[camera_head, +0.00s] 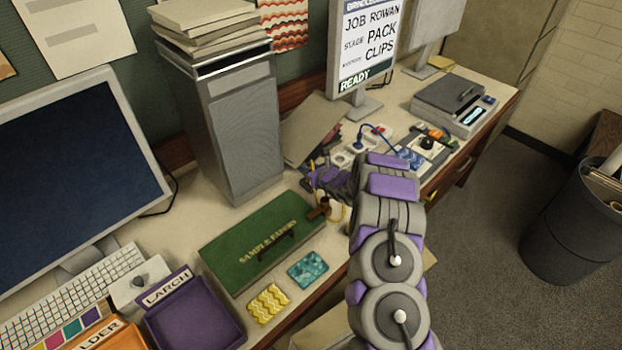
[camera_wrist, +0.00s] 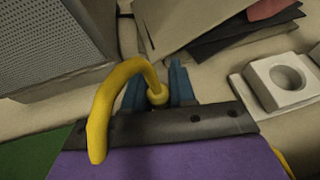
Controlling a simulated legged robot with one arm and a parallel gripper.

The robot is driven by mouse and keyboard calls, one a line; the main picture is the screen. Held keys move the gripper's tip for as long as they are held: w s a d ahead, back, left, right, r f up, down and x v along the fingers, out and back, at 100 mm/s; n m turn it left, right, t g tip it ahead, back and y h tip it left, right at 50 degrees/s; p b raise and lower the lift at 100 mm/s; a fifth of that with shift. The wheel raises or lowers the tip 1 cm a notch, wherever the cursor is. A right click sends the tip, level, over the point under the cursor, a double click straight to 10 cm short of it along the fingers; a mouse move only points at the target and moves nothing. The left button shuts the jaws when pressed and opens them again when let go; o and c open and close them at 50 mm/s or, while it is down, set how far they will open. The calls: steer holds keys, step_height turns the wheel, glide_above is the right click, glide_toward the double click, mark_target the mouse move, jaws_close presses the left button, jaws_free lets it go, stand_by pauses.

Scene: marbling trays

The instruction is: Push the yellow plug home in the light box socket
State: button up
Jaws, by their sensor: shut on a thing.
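The yellow plug (camera_wrist: 157,97) is between the two blue fingers of my gripper (camera_wrist: 156,80), with its thick yellow cord curving up and over to the left. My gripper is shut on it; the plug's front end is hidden. A white socket block (camera_wrist: 281,80) with a round recess lies to the right in the wrist view, apart from the plug. In the head view my gripper (camera_head: 318,180) is over the desk, left of a row of pale socket blocks (camera_head: 341,158). A bit of yellow cord (camera_head: 338,212) shows below it. I cannot tell which block belongs to the light box.
A tall grey speaker-like box (camera_head: 238,130) stands left of my gripper, and leaning folders (camera_head: 308,128) are behind it. A green case (camera_head: 262,240) lies in front. A blue cord (camera_head: 376,130) and a black-knobbed unit (camera_head: 428,145) are to the right.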

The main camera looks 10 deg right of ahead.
jaws_close()
